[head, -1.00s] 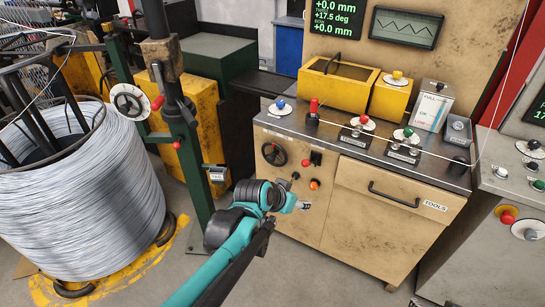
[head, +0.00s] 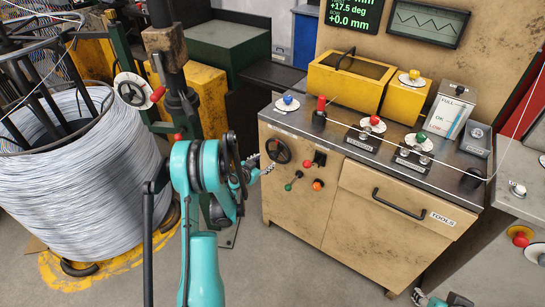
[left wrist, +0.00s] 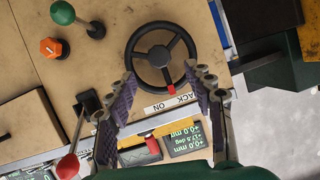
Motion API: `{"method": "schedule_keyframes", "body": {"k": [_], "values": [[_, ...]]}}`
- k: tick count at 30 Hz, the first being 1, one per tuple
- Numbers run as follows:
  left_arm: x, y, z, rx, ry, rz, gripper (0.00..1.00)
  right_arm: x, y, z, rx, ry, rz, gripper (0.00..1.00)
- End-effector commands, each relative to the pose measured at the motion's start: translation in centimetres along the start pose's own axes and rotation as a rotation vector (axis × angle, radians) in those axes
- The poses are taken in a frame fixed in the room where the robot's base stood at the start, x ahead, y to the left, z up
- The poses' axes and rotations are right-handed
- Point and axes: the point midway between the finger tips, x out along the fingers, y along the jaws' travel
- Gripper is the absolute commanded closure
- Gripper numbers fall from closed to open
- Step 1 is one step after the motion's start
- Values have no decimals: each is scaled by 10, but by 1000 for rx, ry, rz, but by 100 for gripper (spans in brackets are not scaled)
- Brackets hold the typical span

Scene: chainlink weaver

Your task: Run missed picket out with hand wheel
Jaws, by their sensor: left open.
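A black three-spoked hand wheel (head: 278,151) is on the beige cabinet front. It also shows in the left wrist view (left wrist: 160,56), with a red piece at its rim and a partly hidden label beside it. My left gripper (head: 260,171) is just left of the wheel in the head view. In the left wrist view its fingers (left wrist: 158,82) are spread and empty, reaching toward the wheel's rim; I cannot tell whether they touch it. My right gripper (head: 440,299) is only partly in view at the bottom edge. I cannot make out the picket.
A red lever (head: 307,163), green knob (head: 293,182) and orange button (head: 317,185) sit right of and below the wheel. Buttons and a red switch (head: 320,108) line the cabinet top. A wire coil (head: 70,180) and a post with a white dial (head: 133,91) stand left.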

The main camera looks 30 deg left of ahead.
Motion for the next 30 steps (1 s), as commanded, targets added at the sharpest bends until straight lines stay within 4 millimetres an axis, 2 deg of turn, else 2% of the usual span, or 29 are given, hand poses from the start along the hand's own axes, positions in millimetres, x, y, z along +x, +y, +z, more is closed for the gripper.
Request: {"method": "schedule_keyframes", "body": {"k": [12,16,24,26,30], "values": [[64,2,1,0,0,3,47,18,0,13,0,0,0,60],[72,1,1,-1,-1,2,47,20,0,14,0,0,0,60],[74,1,-1,-1,-1,2,47,20,0,14,0,0,0,60],[73,1,-1,-1,-1,2,60,20,0,14,0,0,0,60],[73,1,-1,-1,-1,2,97,20,0,14,0,0,0,60]]}}
